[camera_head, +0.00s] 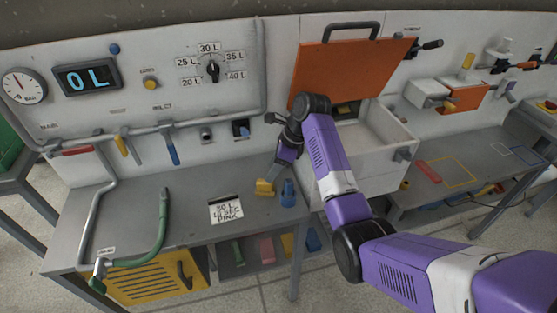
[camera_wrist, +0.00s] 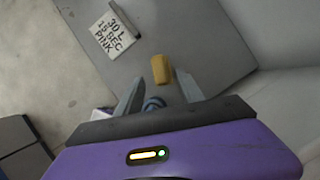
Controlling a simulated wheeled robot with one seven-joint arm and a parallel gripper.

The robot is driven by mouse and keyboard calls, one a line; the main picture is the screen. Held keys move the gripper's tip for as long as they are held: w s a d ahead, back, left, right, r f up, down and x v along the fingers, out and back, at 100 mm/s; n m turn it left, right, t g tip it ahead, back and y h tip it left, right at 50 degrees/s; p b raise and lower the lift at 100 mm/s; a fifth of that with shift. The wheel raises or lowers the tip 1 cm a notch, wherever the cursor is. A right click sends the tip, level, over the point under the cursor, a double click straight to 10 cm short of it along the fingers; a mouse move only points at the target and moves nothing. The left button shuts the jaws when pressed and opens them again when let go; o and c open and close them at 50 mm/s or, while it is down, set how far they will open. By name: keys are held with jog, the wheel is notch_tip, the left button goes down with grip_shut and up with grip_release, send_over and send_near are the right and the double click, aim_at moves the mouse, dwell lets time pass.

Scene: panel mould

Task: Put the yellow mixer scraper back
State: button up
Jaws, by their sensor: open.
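A small yellow piece (camera_head: 264,187), which looks like the mixer scraper, is at the right end of the grey bench (camera_head: 190,210). Its exact shape is hard to tell. My gripper (camera_head: 275,172) is open and points down just above it. In the wrist view, the yellow piece (camera_wrist: 160,68) shows between and just beyond the two fingertips (camera_wrist: 159,80), with no clear contact. A blue object (camera_head: 289,193) stands right beside it. A blue round part (camera_wrist: 153,103) also shows between the fingers in the wrist view.
A yellow-handled tool (camera_head: 122,146) and a blue one (camera_head: 172,149) hang from the wall rail. A card (camera_head: 226,209) lies on the bench. A green hose (camera_head: 160,235) is at the left. An orange lid (camera_head: 350,65) stands open over a white bin (camera_head: 375,135) at the right.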

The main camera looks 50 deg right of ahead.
jog(key=shift+v, duration=2.55)
jog(key=w+d+r+n+t+h, duration=0.4)
jog(key=w+d+r+n+t, duration=0.1)
jog(key=w+d+n, duration=0.15)
jog(key=s+a+f+n+t+h+b, duration=0.1)
jog(key=s+a+f+n+t+h, duration=0.15)
jog(key=s+a+n, duration=0.5)
jog(key=s+a+f+n+t+h+b, duration=0.15)
jog(key=s+a+n+t, duration=0.25)
jog(key=s+a+n, duration=0.4)
jog(key=s+a+n+y, duration=0.1)
jog(key=s+a+n, duration=0.1)
jog(key=s+a, duration=0.4)
jog(key=s+a+n+y, duration=0.2)
jog(key=s+a, duration=0.4)
jog(key=s, duration=0.6)
jog(key=s+a+n+y+b, duration=0.1)
jog(key=s+a+n+y, duration=0.1)
jog(key=s+a, duration=0.4)
jog(key=s+n, duration=0.1)
jog(key=s, duration=0.2)
jog(key=shift+s+a+f+g, duration=0.2)
jog(key=shift+a+g, duration=0.05)
jog(key=shift+g, duration=0.1)
